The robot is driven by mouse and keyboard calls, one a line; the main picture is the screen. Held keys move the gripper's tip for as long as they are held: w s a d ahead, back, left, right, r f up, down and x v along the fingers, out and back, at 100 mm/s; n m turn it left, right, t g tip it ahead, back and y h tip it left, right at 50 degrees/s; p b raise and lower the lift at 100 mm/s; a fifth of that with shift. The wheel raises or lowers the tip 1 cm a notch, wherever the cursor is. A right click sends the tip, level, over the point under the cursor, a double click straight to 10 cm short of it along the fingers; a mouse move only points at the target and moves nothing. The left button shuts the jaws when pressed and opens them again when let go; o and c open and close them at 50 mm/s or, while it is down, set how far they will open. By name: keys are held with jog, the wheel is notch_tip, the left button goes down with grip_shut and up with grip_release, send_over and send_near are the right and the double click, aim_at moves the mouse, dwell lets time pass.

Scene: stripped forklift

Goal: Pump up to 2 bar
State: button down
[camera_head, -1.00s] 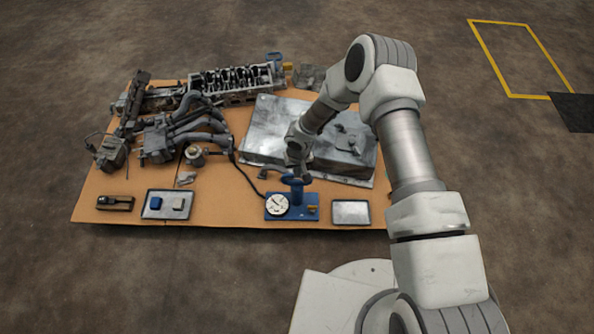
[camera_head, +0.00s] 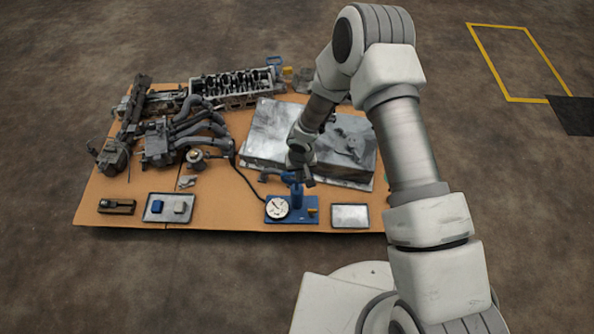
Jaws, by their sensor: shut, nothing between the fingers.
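The blue hand pump (camera_head: 297,197) stands upright on a blue base plate (camera_head: 306,217) at the front of the table. Its blue handle (camera_head: 289,177) shows at the top, partly hidden by my gripper. A round white gauge (camera_head: 277,208) sits at the left of the base; its reading is too small to tell. A black hose (camera_head: 240,174) runs from the pump up toward a small canister (camera_head: 196,157). My gripper (camera_head: 305,183) is shut and empty, pointing down at the top of the pump. I cannot tell whether it touches the handle.
A tray with a blue and a grey block (camera_head: 168,208) and a dark tool (camera_head: 117,206) lie at the front left. An empty tray (camera_head: 350,216) is right of the pump. Metal covers (camera_head: 265,135), manifold pipes (camera_head: 200,125) and a cylinder head (camera_head: 235,85) fill the back.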

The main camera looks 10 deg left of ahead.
notch_tip(320, 180, up, 12)
jog(key=s+p, duration=0.1)
jog(key=p, duration=0.2)
jog(key=shift+d, duration=0.3)
dwell(1.5)
